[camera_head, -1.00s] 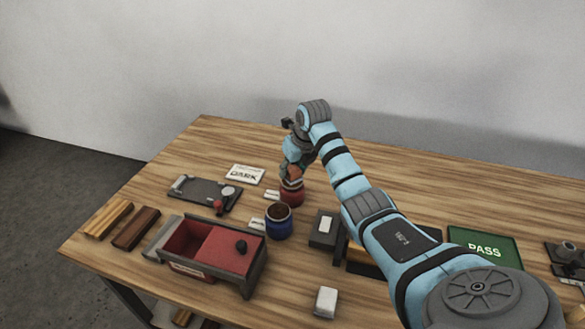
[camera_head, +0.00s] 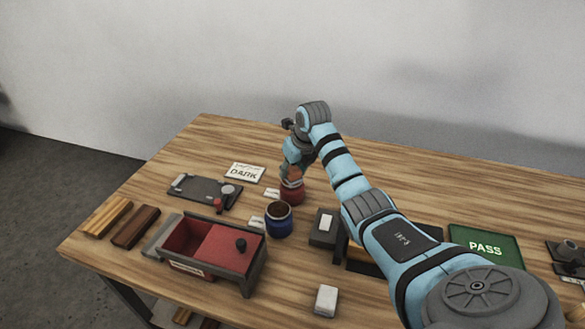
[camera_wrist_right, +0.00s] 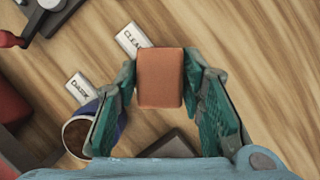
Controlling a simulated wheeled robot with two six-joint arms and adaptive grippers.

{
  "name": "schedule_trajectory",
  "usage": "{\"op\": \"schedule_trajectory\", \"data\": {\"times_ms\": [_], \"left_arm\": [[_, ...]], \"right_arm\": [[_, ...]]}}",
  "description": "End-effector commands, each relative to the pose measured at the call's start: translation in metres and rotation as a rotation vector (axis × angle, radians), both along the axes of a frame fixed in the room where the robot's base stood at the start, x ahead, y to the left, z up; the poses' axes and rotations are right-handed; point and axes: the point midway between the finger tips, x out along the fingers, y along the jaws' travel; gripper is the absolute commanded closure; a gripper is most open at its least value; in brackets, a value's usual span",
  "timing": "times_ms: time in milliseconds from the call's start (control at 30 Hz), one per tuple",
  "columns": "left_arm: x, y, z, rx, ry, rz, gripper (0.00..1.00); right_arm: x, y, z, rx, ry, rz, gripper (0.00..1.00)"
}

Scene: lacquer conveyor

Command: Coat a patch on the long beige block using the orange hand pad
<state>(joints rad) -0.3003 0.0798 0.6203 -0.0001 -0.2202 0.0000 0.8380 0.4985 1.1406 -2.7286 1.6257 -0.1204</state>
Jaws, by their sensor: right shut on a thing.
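The orange hand pad (camera_wrist_right: 160,77) is held between the green fingers of my right gripper (camera_wrist_right: 163,95) in the right wrist view. A long light-tan block (camera_head: 107,217) lies at the table's left edge beside a dark brown block (camera_head: 136,228). My left gripper is not in view.
The back of the table is clear.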

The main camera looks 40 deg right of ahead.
Motion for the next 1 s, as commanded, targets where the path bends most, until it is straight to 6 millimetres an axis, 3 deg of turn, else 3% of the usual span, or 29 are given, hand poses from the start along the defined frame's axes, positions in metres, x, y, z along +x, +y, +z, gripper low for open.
{"op": "schedule_trajectory", "data": {"times_ms": [1000], "left_arm": [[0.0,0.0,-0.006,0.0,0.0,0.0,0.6]], "right_arm": [[0.0,0.0,-0.012,0.001,0.001,0.0,0.86]]}}
